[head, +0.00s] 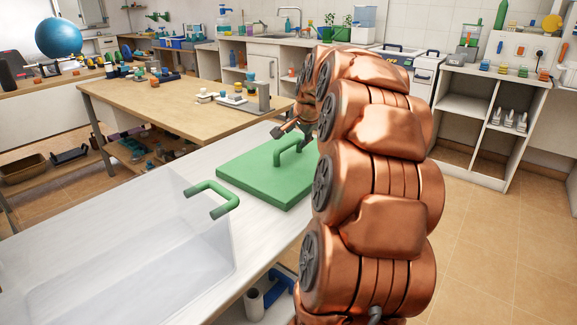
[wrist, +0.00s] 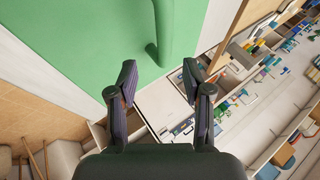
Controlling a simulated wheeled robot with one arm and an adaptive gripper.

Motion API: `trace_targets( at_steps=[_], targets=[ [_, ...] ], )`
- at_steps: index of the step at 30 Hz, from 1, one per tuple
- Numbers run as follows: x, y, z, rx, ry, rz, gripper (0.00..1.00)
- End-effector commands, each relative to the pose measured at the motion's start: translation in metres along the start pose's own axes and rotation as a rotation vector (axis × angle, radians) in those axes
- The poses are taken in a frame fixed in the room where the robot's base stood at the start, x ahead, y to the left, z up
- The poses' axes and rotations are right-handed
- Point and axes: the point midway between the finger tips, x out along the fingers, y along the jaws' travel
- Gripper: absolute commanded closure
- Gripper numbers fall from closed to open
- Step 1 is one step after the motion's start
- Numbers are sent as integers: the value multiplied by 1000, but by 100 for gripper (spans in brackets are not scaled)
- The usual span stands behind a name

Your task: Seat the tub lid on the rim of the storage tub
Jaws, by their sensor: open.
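The tub lid (head: 250,182) is a flat green slab lying on the white table, with a green arched handle (head: 292,147) standing on it. My arm hides its right part. The storage tub (head: 110,245) is clear and stands left of the lid, apart from it; a green handle (head: 213,197) juts from its side. My gripper (head: 285,128) is open and empty near the lid's handle, partly hidden by my arm. In the wrist view the lid (wrist: 85,40) fills the upper left. Its handle (wrist: 168,25) lies just ahead of my spread fingertips (wrist: 158,82), not visibly touched.
A wooden bench (head: 180,100) with small items stands behind the white table (head: 180,165). Counters and a sink line the back wall. A white shelf unit (head: 490,115) is at the right. The tiled floor (head: 490,240) at the right is clear.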

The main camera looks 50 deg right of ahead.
Motion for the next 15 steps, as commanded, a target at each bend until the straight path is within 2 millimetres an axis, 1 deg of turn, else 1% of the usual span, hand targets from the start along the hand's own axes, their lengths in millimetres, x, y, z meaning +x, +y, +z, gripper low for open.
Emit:
trace_targets(
  at_steps=[4,11,15],
  targets=[
    [16,0,1,-1,-3,3,50],
    [30,-1,2,-2,-5,4,50],
    [45,-3,4,-2,-6,5,50]
  ],
)
